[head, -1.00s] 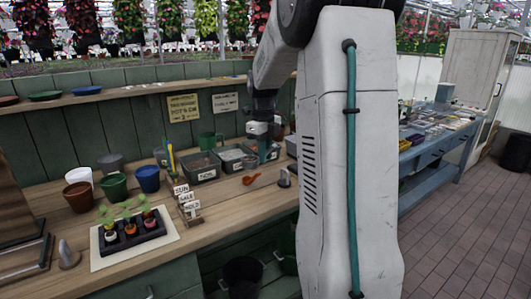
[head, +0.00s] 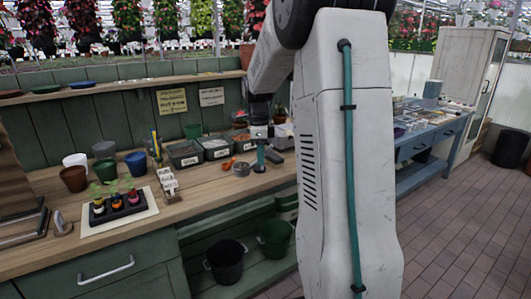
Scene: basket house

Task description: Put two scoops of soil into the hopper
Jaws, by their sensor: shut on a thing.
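My gripper (head: 260,157) points down over the wooden bench, right of the orange scoop. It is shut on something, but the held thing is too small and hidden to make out. The orange scoop (head: 228,163) lies on the bench in front of the bins. A small grey round container (head: 241,170) stands just left of and below my gripper. Dark labelled bins (head: 184,154) stand in a row behind it, one (head: 215,147) with greyish contents. Which bin holds soil is unclear. I cannot identify the hopper in this view.
Terracotta, green, white and blue pots (head: 136,163) and a seedling tray (head: 120,206) stand on the left of the bench. Small signs (head: 168,184) stand near them. Black and green buckets (head: 227,261) sit below. Brick floor (head: 455,230) is clear on the right.

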